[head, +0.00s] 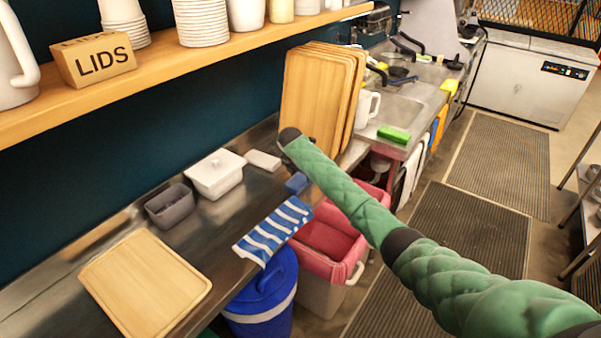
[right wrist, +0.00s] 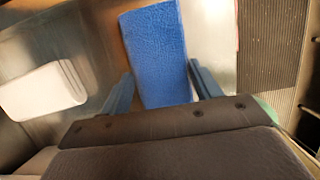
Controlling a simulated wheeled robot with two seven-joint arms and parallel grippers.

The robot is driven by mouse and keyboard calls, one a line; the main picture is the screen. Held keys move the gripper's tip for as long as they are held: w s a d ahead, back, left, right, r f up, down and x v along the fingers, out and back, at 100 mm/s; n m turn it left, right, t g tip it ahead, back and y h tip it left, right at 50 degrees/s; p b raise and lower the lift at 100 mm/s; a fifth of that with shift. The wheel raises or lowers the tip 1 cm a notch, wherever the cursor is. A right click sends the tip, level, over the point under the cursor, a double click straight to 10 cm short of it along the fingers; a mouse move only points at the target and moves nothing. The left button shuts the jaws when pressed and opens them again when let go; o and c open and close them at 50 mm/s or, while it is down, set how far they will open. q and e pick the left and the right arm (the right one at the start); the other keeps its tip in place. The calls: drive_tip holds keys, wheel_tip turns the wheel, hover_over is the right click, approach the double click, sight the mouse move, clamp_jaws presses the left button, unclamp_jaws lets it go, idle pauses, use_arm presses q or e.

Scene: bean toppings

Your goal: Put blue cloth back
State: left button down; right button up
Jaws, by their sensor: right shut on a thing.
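The plain blue cloth (head: 297,183) shows in the head view at the right edge of the steel counter, just below the end of my right arm. In the right wrist view the blue cloth (right wrist: 155,50) is a flat textured piece between the two fingers of my right gripper (right wrist: 161,82), which is shut on it. In the head view my forearm hides most of this gripper. I cannot tell whether the cloth touches the counter. A blue-and-white striped cloth (head: 272,230) hangs over the counter's front edge. My left gripper is not in view.
A white block (head: 263,160), a lidded white container (head: 216,175) and a grey tub (head: 170,206) stand left of the cloth. Upright cutting boards (head: 312,95) stand behind it. A red-lined bin (head: 330,240) and a blue bin (head: 262,295) are below. A cutting board (head: 145,283) lies in front.

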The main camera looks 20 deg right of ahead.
sight(298, 179)
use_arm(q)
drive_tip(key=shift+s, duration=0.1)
use_arm(e)
drive_tip(key=shift+d+f, duration=0.1)
drive_tip(key=shift+f, duration=0.05)
drive_tip(key=o, duration=1)
drive_tip(key=shift+c, duration=0.2)
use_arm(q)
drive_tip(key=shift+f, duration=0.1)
use_arm(e)
drive_tip(key=shift+r+b, duration=0.3)
drive_tip(key=shift+r, duration=0.15)
drive_tip(key=b+v, duration=0.1)
drive_tip(key=v, duration=0.3)
drive_tip(key=shift+s+r+b, duration=0.1)
drive_tip(key=shift+r+b, duration=0.05)
drive_tip(key=shift+b, duration=0.2)
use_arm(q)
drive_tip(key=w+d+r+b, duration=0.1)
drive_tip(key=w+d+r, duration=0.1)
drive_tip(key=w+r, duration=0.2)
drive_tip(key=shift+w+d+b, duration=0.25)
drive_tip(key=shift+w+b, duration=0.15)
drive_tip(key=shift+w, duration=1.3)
use_arm(e)
drive_tip(key=v, duration=0.7)
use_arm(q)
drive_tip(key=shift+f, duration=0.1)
